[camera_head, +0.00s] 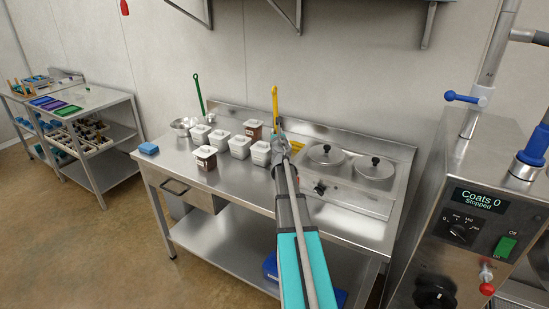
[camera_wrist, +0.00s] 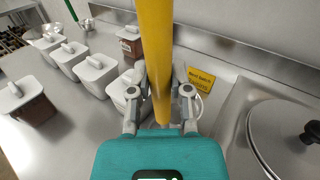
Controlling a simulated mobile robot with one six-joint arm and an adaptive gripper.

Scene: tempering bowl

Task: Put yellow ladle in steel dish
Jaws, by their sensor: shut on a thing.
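The yellow ladle (camera_head: 275,102) is upright in my gripper (camera_head: 280,136), its handle rising above the fingers. In the wrist view its yellow handle (camera_wrist: 156,50) runs between the two fingers of my gripper (camera_wrist: 161,92), which are shut on it. The lower end of the ladle is hidden behind the gripper. The steel dish (camera_head: 180,124) sits at the back left of the steel table, well to the left of my gripper. A round metal vessel that looks like the dish (camera_wrist: 45,40) shows at the upper left of the wrist view.
Several lidded tubs, white (camera_head: 239,146) and brown (camera_head: 205,158), stand between gripper and dish. A green-handled utensil (camera_head: 198,92) stands beside the dish. Two lidded pots (camera_head: 326,155) are on the right; a yellow sign (camera_wrist: 200,80) is behind the gripper.

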